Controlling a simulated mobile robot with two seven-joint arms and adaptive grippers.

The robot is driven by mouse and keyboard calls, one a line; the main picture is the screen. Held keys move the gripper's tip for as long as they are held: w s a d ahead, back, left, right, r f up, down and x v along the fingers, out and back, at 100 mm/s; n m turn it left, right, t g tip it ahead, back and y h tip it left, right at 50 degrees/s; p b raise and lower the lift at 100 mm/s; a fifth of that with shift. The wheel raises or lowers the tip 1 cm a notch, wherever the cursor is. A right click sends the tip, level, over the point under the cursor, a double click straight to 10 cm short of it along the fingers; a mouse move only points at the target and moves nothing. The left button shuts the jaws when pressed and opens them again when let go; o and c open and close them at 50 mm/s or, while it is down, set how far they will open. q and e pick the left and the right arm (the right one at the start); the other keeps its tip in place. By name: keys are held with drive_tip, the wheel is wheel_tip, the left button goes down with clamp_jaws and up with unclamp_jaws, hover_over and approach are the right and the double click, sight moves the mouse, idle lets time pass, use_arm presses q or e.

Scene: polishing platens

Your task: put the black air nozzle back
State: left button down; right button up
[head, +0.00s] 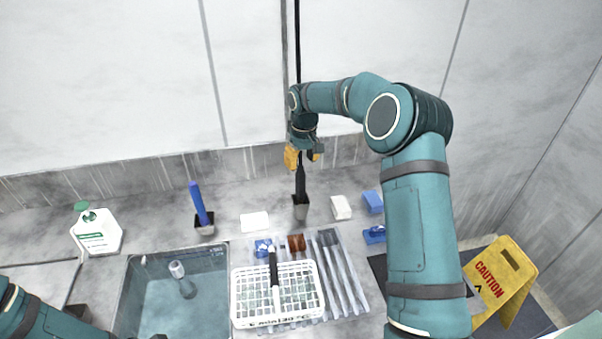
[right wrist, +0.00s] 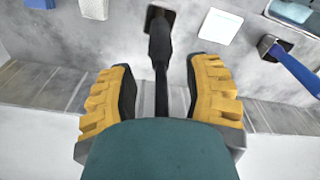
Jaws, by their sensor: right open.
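The black air nozzle (head: 300,180) stands upright with its lower end in a small grey holder (head: 300,207) at the back of the counter. A black hose (head: 298,45) runs up from above it. My right gripper (head: 302,157) is at the nozzle's upper part. In the right wrist view the yellow-padded fingers (right wrist: 165,95) are open on either side of the black nozzle (right wrist: 160,45), with gaps visible on both sides. The nozzle's far end meets the square holder there. My left arm shows at the lower left; only a dark bit, possibly its gripper, shows at the bottom edge.
A blue-handled tool (head: 199,203) stands in a holder to the left. White and blue blocks (head: 341,207) sit at the right. In front are a white basket (head: 237,300) and a water-filled sink (head: 145,262). A yellow caution sign (head: 507,283) stands far right.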

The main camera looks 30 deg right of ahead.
drive_tip(key=shift+s+r, duration=0.1)
drive_tip(key=shift+r, duration=1.45)
